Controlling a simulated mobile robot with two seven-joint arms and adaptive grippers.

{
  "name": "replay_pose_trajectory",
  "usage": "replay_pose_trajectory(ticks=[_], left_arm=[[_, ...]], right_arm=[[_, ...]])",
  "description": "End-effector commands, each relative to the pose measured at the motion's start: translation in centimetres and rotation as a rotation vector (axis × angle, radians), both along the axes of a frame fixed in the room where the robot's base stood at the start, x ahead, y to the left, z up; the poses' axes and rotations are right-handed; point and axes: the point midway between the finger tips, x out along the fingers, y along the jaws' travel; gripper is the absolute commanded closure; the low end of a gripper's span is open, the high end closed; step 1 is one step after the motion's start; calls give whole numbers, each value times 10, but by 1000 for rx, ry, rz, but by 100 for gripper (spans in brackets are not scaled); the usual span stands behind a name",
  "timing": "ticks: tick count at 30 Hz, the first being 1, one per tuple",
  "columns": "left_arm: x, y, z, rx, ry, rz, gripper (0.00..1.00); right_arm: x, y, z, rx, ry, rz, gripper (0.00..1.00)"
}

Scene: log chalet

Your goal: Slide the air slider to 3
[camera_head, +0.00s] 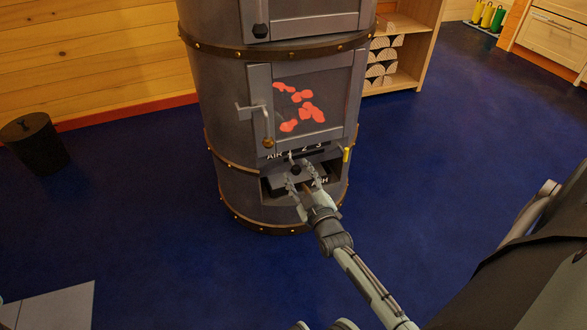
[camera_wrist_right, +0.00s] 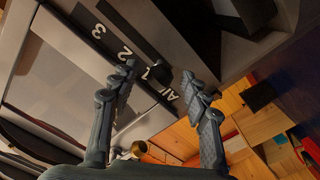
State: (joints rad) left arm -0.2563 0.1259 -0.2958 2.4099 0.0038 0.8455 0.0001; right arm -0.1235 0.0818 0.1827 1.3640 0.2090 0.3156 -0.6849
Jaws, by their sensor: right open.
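The dark round stove stands in the upper middle of the head view. Its air scale (camera_head: 305,149) reads AIR 1 2 3 below the glass door. In the right wrist view the same scale (camera_wrist_right: 122,52) runs diagonally, with 3 at upper left and AIR at lower right. A dark slider knob (camera_wrist_right: 158,69) sits close to the 1. My right gripper (camera_head: 302,164) is open at the scale; its fingertips (camera_wrist_right: 160,75) lie either side of the knob in the picture. I cannot tell whether they touch it. My left gripper is not in view.
Below the scale is the ash opening (camera_head: 325,184), partly hidden by my gripper. The fire door (camera_head: 312,103) with a handle is above. A dark bin (camera_head: 36,145) stands far left. The blue floor around is mostly clear.

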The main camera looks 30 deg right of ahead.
Motion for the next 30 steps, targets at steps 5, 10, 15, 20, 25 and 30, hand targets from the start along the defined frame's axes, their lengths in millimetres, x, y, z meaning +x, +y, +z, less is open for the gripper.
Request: replay_pose_trajectory(ticks=[5,10,15,20,25,30], left_arm=[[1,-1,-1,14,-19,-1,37],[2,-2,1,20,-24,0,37],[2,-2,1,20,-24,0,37],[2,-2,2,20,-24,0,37],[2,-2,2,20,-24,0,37],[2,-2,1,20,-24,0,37]], right_arm=[[24,-6,-1,-2,0,1,53],[32,-8,-1,-1,2,1,53],[33,-8,0,-1,2,1,53],[32,-8,0,-1,2,1,66],[32,-8,0,-1,2,1,87],[32,-8,0,-1,2,1,100]])
